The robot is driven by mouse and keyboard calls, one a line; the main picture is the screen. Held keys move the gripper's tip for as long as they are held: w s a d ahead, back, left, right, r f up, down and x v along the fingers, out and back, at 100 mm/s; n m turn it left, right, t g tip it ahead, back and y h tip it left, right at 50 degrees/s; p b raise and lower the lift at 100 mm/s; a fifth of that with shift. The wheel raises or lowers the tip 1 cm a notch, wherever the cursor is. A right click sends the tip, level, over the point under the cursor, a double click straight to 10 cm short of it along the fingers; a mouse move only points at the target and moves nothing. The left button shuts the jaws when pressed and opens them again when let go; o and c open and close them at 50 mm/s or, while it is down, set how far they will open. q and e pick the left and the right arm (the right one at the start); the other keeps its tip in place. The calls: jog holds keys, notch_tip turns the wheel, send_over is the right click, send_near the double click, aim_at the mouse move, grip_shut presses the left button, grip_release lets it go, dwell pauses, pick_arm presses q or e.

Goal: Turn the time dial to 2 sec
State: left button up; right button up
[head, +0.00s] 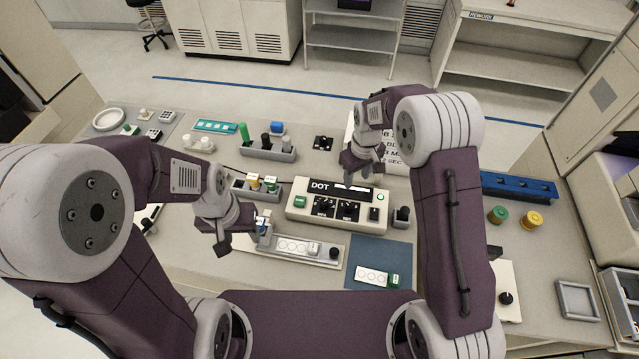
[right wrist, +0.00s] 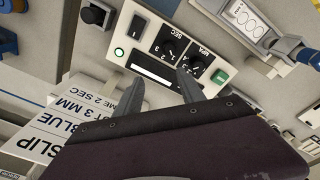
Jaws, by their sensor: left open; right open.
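The pale dispenser box (head: 296,212) marked DOT stands in the middle of the bench. Two black dials sit on its panel. The time dial (head: 348,210), labelled SEC, is the right one in the head view; it shows in the right wrist view (right wrist: 170,46) beside the MPA dial (right wrist: 198,66). Its exact setting is too small to read. My right gripper (head: 352,182) is open and empty above the box's display side, its fingers (right wrist: 160,82) apart and short of the dials. My left gripper (head: 232,242) is open and empty, left of the box.
A sign (right wrist: 75,120) by the box reads partly "TIME 2 SEC". The box also has a green button (head: 300,201) and a switch (head: 375,214).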

aim_at(349, 205)
jog(key=shift+n+g, duration=0.3)
jog(key=shift+g, duration=0.1)
jog(key=f+p, duration=0.1)
jog(key=f, duration=0.2)
jog(key=s+a+f+p, duration=0.1)
jog(key=f, duration=0.2)
jog(key=s+f+p, duration=0.1)
jog(key=f+p, duration=0.1)
jog(key=f, duration=0.1)
jog(key=shift+a+f, duration=0.25)
jog(key=shift+f, duration=0.7)
pick_arm(q)
jog(key=r, duration=0.5)
jog(key=shift+s, duration=0.2)
pick_arm(e)
grip_shut()
